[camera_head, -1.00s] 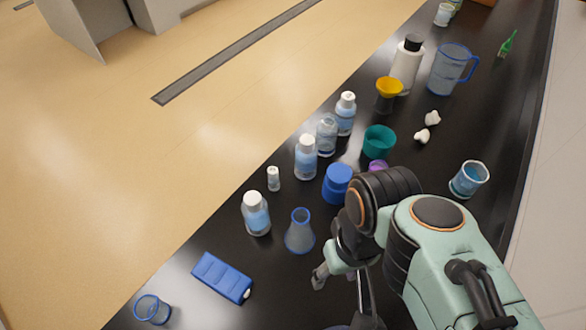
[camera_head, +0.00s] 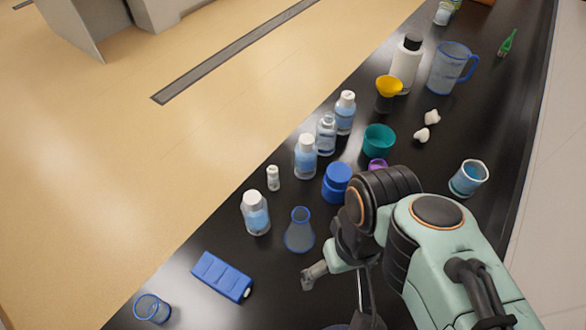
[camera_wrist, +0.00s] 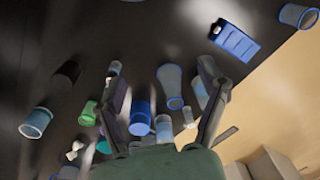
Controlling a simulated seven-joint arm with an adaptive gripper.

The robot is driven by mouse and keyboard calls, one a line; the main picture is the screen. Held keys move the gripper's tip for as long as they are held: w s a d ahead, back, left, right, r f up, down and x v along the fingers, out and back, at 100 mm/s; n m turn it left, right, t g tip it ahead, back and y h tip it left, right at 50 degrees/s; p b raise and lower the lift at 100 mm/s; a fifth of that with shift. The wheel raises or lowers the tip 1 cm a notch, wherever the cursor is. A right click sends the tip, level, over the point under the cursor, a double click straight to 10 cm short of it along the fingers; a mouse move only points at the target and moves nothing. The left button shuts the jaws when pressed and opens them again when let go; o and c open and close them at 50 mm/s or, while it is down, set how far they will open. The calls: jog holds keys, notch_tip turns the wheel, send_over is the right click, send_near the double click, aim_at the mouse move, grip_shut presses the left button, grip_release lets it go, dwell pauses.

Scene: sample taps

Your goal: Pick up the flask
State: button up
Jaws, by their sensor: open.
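The flask (camera_head: 300,234) is a clear conical vessel with a blue rim. It stands upright on the black bench, in front of my gripper. In the wrist view the flask (camera_wrist: 170,82) appears upside down, in the gap between the two fingers and beyond them. My gripper (camera_wrist: 160,76) is open and holds nothing. In the head view my gripper (camera_head: 312,276) shows one finger to the right of and below the flask, apart from it. The other finger is mostly hidden by my arm.
A white-capped bottle (camera_head: 256,213) stands close left of the flask, and a blue jar (camera_head: 337,183) behind it. A blue block (camera_head: 222,277) lies front left, near a blue-rimmed beaker (camera_head: 152,309). More bottles stand further back. The bench edge drops off on the left.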

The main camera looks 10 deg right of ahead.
jog(key=m+t, duration=0.2)
jog(key=m, duration=0.5)
send_over(300, 218)
notch_tip(300, 218, down, 7)
jog(key=shift+g+h, duration=0.4)
jog(key=shift+g, duration=0.5)
jog(key=f, duration=0.3)
jog(key=s+f, duration=0.1)
jog(key=f, duration=0.2)
jog(key=s+f, duration=0.1)
jog(key=f, duration=0.1)
jog(key=shift+a+f, duration=0.2)
jog(key=shift+f, duration=0.8)
jog(key=shift+c, duration=0.3)
